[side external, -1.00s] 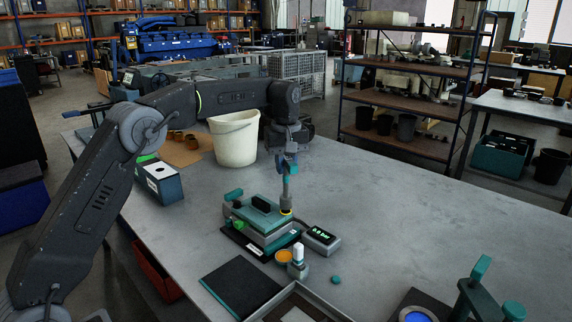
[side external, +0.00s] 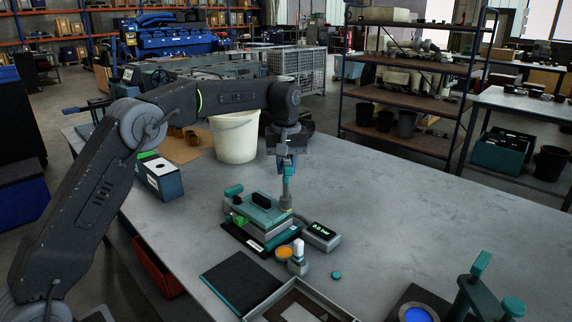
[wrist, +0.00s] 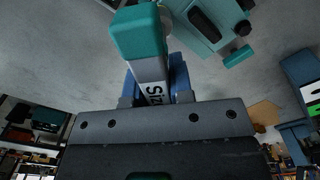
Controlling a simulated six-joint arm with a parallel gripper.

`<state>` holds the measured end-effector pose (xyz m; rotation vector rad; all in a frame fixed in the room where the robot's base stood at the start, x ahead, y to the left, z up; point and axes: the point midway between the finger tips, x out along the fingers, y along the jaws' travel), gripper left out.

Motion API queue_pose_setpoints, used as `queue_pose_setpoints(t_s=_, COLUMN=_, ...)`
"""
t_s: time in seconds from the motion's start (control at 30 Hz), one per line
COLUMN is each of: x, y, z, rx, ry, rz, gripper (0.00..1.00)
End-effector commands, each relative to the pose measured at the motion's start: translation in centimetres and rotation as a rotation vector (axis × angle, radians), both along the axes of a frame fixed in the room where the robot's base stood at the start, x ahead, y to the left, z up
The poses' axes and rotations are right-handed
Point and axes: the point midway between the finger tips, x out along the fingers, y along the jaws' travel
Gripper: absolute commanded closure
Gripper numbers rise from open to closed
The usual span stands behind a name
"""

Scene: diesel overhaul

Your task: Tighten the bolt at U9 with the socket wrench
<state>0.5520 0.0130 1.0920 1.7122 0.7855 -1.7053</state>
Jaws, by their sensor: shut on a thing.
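My gripper (side external: 287,168) points down over the bench with its blue fingers shut on the socket wrench (side external: 287,190). The wrench is upright, with a teal upper part and a grey shaft. Its lower end meets the right side of the teal-topped fixture (side external: 262,211). In the wrist view, the wrench (wrist: 140,38) shows a teal end and a label partly reading "Siz" between the fingers (wrist: 155,83). The fixture also shows there (wrist: 208,22). The bolt under the socket is hidden, and no U9 marking is readable.
A display (side external: 321,233) reading about 0.0 bar sits right of the fixture. An orange-topped cup (side external: 284,253), a white-capped bottle (side external: 298,258) and a dark mat (side external: 242,284) lie in front. A white bucket (side external: 235,138) stands behind.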

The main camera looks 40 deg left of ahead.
Motion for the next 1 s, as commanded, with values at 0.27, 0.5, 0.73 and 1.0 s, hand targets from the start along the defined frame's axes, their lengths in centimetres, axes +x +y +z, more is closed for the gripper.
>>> queue_pose_setpoints(t_s=0.27, x=0.02, y=0.02, z=-0.34, rx=0.000, ry=0.004, rz=-0.384, gripper=1.00)
queue_pose_setpoints(t_s=0.5, x=0.02, y=0.05, z=-0.46, rx=0.001, ry=0.006, rz=-0.717, gripper=1.00)
queue_pose_setpoints(t_s=0.73, x=0.02, y=0.07, z=-0.57, rx=0.000, ry=0.007, rz=-1.035, gripper=1.00)
queue_pose_setpoints(t_s=1.0, x=0.02, y=0.09, z=-0.67, rx=-0.001, ry=0.009, rz=-1.180, gripper=1.00)
